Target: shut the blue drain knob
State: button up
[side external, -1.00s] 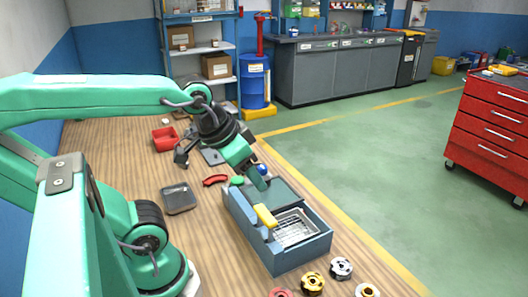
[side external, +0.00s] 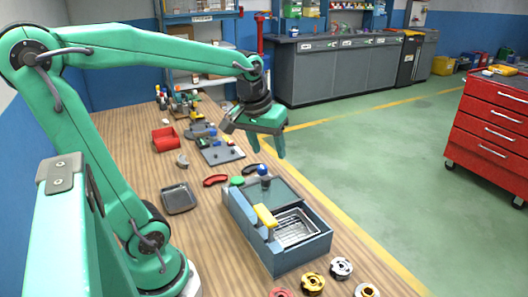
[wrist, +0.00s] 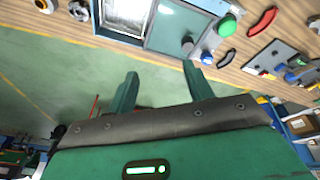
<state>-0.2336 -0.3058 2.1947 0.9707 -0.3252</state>
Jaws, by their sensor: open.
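The blue drain knob (side external: 263,170) is a small ball on a dark upright post at the back of a blue-grey sink box (side external: 240,215). Blue also shows beside the right finger in the wrist view (wrist: 207,58), probably the knob. A green button (side external: 237,181) sits left of it, and a yellow handle (side external: 265,216) stands beside the metal basin (side external: 294,227). My gripper (side external: 268,150) is open and empty, above and apart from the knob. Its two fingers (wrist: 160,68) show spread in the wrist view.
A grey tray (side external: 178,198) and a red curved piece (side external: 215,180) lie left of the box. A grey plate with small parts (side external: 222,152) lies behind. A red bin (side external: 165,138) stands farther back. Round metal parts (side external: 341,268) lie in front. The air around my gripper is clear.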

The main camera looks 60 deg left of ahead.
jog(key=w+a+f+n+g, duration=0.25)
jog(key=w+a+n, duration=0.25)
jog(key=a, duration=0.3)
jog(key=n, duration=0.4)
send_over(262, 167)
jog(key=shift+g+h, duration=0.35)
jog(key=shift+h, duration=0.05)
notch_tip(262, 167, down, 6)
jog(key=shift+r, duration=0.1)
jog(key=shift+f, duration=3.95)
jog(key=c, duration=1)
